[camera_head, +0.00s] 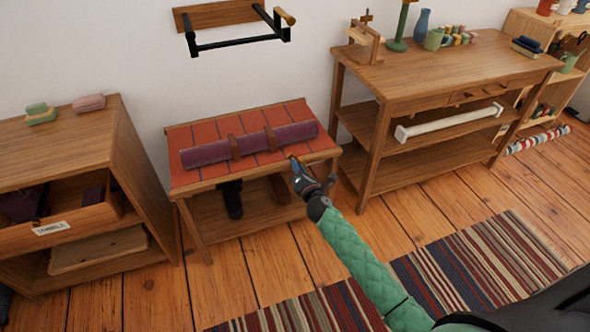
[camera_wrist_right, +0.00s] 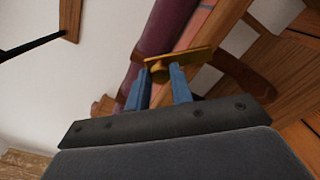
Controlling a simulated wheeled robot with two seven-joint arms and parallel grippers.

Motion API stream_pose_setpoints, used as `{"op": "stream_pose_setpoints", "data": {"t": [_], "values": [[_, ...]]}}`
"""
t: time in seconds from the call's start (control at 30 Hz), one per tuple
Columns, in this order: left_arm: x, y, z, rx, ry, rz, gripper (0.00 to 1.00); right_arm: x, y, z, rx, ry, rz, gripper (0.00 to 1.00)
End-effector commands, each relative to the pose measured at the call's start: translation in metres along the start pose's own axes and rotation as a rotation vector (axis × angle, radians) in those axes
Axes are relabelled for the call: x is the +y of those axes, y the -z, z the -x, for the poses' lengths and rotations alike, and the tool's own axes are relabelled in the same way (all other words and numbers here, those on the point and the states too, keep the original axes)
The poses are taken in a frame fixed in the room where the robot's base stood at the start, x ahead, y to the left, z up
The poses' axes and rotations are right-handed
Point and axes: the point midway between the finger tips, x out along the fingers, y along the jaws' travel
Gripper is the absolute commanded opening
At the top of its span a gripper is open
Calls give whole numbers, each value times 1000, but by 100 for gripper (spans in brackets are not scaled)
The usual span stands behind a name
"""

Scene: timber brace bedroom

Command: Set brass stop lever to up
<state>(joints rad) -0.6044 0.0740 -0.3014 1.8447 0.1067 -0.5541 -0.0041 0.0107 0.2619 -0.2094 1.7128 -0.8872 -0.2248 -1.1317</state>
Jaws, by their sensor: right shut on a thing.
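The brass stop lever (camera_wrist_right: 188,60) shows in the right wrist view as a short yellow bar with a round hub. It lies across the tips of my right gripper's blue fingers (camera_wrist_right: 160,84). In the head view my right gripper (camera_head: 297,168) reaches the front right edge of the tile-topped bench (camera_head: 186,178), where only a small bit of brass shows. The gripper is shut on the lever; the fingers partly hide it. The lever's exact angle is hard to tell. My left gripper is out of view.
A purple bolster (camera_head: 270,142) with brown straps lies on the bench top. A black wall bracket (camera_head: 238,44) hangs above. A wooden cabinet (camera_head: 140,165) stands left, a workbench (camera_head: 450,78) right. A striped rug (camera_head: 480,262) lies on the floor.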

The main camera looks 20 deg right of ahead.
Motion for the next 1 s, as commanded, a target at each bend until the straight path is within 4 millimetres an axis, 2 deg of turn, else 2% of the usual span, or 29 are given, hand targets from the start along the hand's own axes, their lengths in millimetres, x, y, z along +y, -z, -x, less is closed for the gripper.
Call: {"op": "stream_pose_setpoints", "data": {"t": [0.5,0.67,1.0], "values": [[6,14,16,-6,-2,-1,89,-8,-31,0,-1,1,-466,0],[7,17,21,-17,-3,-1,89,-12,-36,0,-1,1,-572,0],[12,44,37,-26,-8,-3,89,-18,-42,0,0,2,-695,0]]}}
